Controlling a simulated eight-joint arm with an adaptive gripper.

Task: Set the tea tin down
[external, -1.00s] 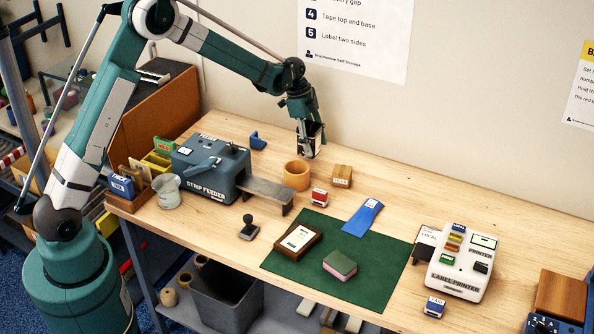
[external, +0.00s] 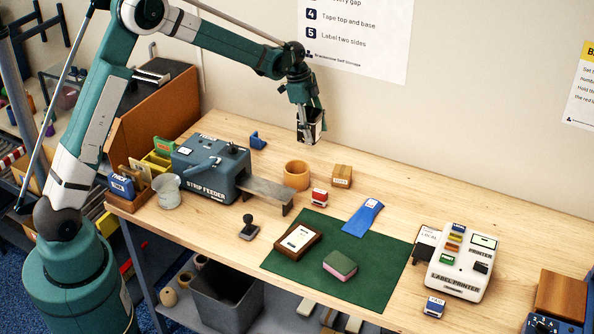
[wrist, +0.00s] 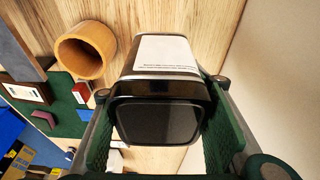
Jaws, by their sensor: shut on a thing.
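The tea tin (wrist: 160,75) is a dark, rounded-edge tin with a white label, and it fills the middle of the wrist view. My gripper (external: 309,122) is shut on it, with green finger pads on both of its sides. In the external view the tin (external: 309,131) shows as a dark and white block under my gripper, near the back wall. It appears to be held above the bench top, behind the wooden ring. The gap beneath it is hard to judge.
A wooden ring (external: 296,175) and a small carton (external: 342,176) stand nearest. A red stamp (external: 319,197), a blue strip feeder (external: 211,167), a green mat (external: 378,265) and a label printer (external: 460,262) are around. Bare bench lies right of the carton.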

